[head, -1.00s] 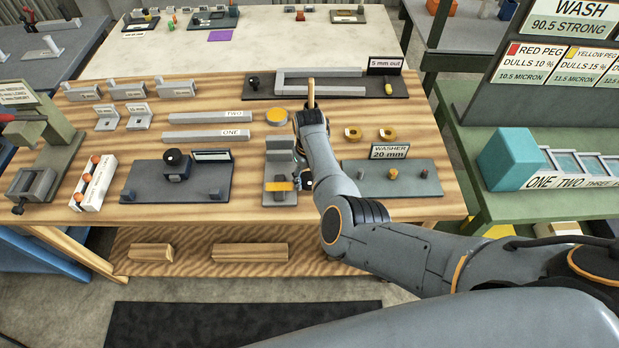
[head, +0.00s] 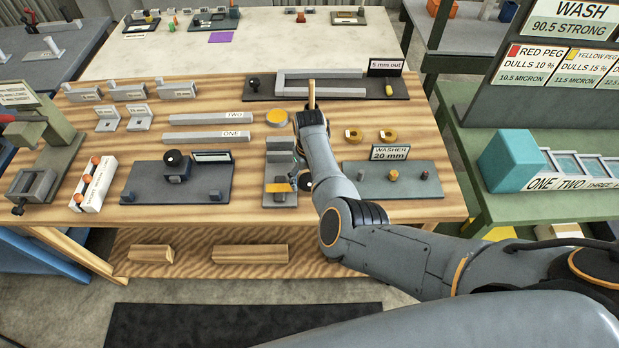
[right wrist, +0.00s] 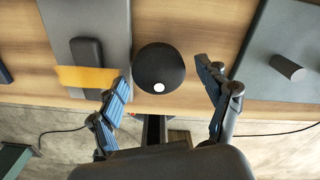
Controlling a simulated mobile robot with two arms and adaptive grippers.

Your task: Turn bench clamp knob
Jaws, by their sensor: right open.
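The bench clamp is a grey metal plate (head: 281,156) on the wooden bench, with a yellow strip (head: 279,188) across it. The strip also shows at the left in the right wrist view (right wrist: 88,77), crossing a dark block. The black round knob (right wrist: 158,66) with a white dot sits beside the plate. In the head view it is mostly hidden by my right arm. My right gripper (right wrist: 163,77) is open, its two fingers apart on either side of the knob. A gap shows on the right; whether the left finger touches is unclear. My left gripper is not in view.
A dark fixture plate with pegs (head: 432,180) and a "WASHER 20 mm" sign (head: 390,153) lies close to the right. Another dark plate (head: 140,182) with a black knob stands to the left. Grey bars (head: 207,137) lie behind. The bench's front edge is close.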

